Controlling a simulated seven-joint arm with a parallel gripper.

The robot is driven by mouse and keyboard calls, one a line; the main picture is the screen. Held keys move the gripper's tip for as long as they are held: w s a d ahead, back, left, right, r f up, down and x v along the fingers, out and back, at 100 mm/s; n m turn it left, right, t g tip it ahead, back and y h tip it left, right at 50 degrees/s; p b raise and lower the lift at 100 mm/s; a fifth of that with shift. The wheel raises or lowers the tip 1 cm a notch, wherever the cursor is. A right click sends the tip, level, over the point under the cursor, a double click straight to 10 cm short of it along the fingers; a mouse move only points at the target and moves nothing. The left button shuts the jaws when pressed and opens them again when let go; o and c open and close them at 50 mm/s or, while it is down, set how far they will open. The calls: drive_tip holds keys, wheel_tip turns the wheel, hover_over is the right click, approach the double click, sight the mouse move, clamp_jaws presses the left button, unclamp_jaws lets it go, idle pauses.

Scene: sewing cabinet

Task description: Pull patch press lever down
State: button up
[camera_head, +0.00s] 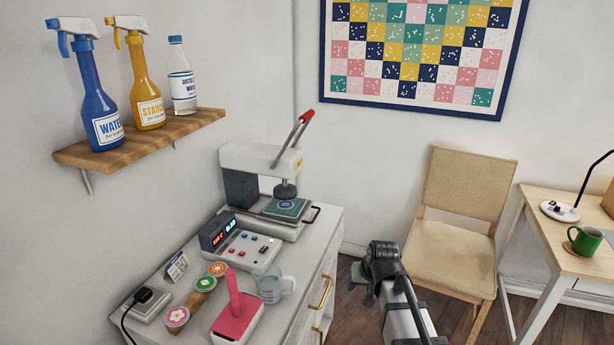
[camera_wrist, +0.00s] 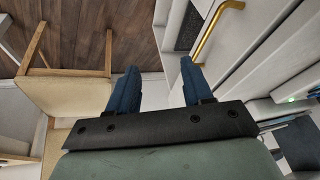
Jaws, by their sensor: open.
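The patch press (camera_head: 258,172) stands at the back of the white cabinet in the head view. Its lever (camera_head: 296,133) has a red grip and tilts up to the right, in the raised position. A patch (camera_head: 287,207) lies on the press's lower plate, below the round dark press head. My gripper (camera_head: 362,283) is to the right of the cabinet, in front of the chair, well apart from the lever and lower than it. In the wrist view my gripper (camera_wrist: 158,85) shows two blue fingers spread apart with nothing between them. The lever is not recognisable in the wrist view.
A control box (camera_head: 238,243), a pink tool (camera_head: 236,310), a measuring cup (camera_head: 272,286) and round patches crowd the cabinet top. A shelf (camera_head: 140,140) with bottles hangs at left. A chair (camera_head: 462,220) and desk (camera_head: 560,225) stand right. Space above the cabinet's right edge is free.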

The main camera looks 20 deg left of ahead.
sight(309, 117)
drive_tip(key=w+a+r+m+t+y, duration=0.3)
drive_tip(key=w+a+r+m, duration=0.15)
drive_tip(key=r, duration=0.95)
drive_tip(key=w+a+r+m+t+y, duration=0.2)
drive_tip(key=w+a+r+m+y, duration=0.3)
drive_tip(key=r, duration=1)
drive_tip(key=w+a+r+m+t+y, duration=0.1)
drive_tip(key=w+a+r+m+t, duration=0.2)
drive_tip(key=a+r, duration=0.75)
drive_tip(key=shift+n, duration=0.45)
drive_tip(key=w+a, duration=0.1)
drive_tip(key=w, duration=0.2)
drive_tip(key=w+a+r, duration=0.1)
drive_tip(key=w+a, duration=0.1)
drive_tip(key=w, duration=0.2)
drive_tip(key=w+a, duration=0.2)
drive_tip(key=w, duration=0.1)
drive_tip(key=shift+w+a+r, duration=0.15)
drive_tip(key=shift+a+r, duration=0.05)
drive_tip(key=shift+r, duration=0.2)
drive_tip(key=shift+c, duration=0.2)
clamp_jaws()
